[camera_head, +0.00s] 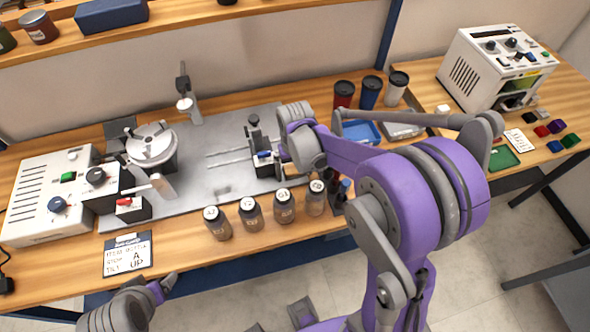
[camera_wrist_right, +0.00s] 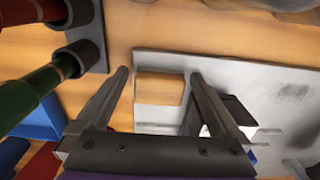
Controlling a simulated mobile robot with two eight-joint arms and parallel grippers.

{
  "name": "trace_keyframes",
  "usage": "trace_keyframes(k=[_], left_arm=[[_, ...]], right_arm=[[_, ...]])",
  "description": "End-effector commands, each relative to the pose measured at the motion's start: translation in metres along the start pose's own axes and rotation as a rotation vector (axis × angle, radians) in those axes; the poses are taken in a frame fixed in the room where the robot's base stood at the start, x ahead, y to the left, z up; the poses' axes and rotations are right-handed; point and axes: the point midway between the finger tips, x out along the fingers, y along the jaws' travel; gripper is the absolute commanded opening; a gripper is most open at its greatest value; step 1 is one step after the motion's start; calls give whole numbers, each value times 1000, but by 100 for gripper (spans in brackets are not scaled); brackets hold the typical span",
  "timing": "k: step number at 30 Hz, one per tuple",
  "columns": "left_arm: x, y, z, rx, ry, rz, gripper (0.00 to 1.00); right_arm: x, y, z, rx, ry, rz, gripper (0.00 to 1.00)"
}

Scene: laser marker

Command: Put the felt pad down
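In the right wrist view, my right gripper (camera_wrist_right: 160,74) has its two dark fingers wide apart. A tan square piece (camera_wrist_right: 158,89) with a paler front edge shows between them, at the edge of the grey metal plate (camera_wrist_right: 220,66). A narrow gap shows on each side of it. It may be the felt pad, but I cannot be sure. In the head view my right arm hides this spot. A small grey patch (camera_head: 222,189) lies on the plate there; I cannot tell what it is. My left gripper (camera_head: 165,287) is low at the left, near the table's front edge.
Several dark bottles (camera_head: 251,213) stand along the plate's front edge. A dark fixture (camera_head: 262,160) is beside my right wrist. A white control box (camera_head: 45,195) and a round device (camera_head: 152,146) stand left. Cups (camera_head: 370,92) stand behind. The plate's middle is mostly clear.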

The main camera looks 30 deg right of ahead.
Motion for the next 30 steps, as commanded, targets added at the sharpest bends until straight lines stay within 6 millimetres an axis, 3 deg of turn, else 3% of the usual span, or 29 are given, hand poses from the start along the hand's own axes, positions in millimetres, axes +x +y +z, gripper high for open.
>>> trace_keyframes(k=[10, 21, 30], left_arm=[[-4, 0, -4, 0, 3, 0, 79], [-12, 0, -12, 0, 10, 0, 79], [-14, 0, -14, 0, 12, 0, 79]], right_arm=[[-12, 0, 0, 0, 1, 0, 100], [-89, 0, 0, 0, 1, 0, 100], [-123, 0, 0, 0, 0, 0, 100]])
